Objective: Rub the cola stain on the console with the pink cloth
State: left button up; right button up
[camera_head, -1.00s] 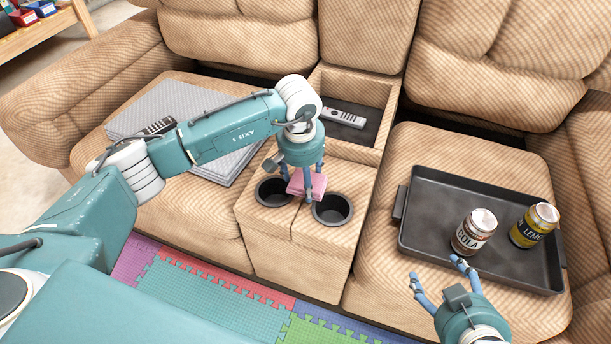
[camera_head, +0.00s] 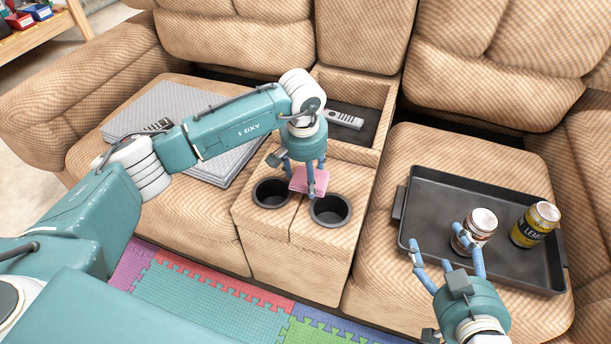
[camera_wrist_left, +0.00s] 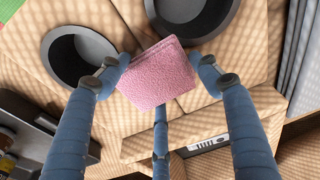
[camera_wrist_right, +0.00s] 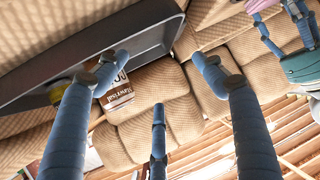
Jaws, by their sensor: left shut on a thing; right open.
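My left gripper (camera_head: 308,184) is shut on the folded pink cloth (camera_head: 300,179). It holds the cloth over the console (camera_head: 292,262), close to the strip between the two cup holders. The cloth fills the middle of the left wrist view (camera_wrist_left: 158,76), pinched between the blue fingers (camera_wrist_left: 160,78). No cola stain shows; the cloth and fingers cover part of the console top. My right gripper (camera_head: 446,252) is open and empty, with its fingers spread in front of the cola can (camera_head: 477,228). That can shows partly behind a finger in the right wrist view (camera_wrist_right: 118,96).
The cup holders (camera_head: 331,209) are empty. A dark tray (camera_head: 430,180) on the right seat holds the cola can and a yellow can (camera_head: 535,224). A remote (camera_head: 343,119) lies in the rear console bin. A grey folded blanket (camera_head: 216,102) lies on the left seat.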

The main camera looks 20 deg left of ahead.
pick_arm(q)
jog(key=shift+w+d, duration=0.1)
jog(key=shift+w, duration=0.1)
jog(key=shift+w+f+b, duration=0.1)
jog(key=shift+w+b, duration=0.05)
jog(key=shift+b, duration=0.2)
pick_arm(e)
jog(key=shift+w+a+r+t, duration=0.15)
jog(key=shift+w+r+t, duration=0.2)
jog(key=shift+r, duration=0.35)
jog(key=shift+w+a+r+t, duration=0.1)
jog(key=shift+w+r+t, duration=0.2)
jog(key=shift+r, duration=0.35)
jog(key=shift+w+a+r+t, duration=0.15)
jog(key=shift+w+r+t, duration=0.15)
jog(key=shift+r, duration=0.4)
jog(key=shift+s+f, duration=0.1)
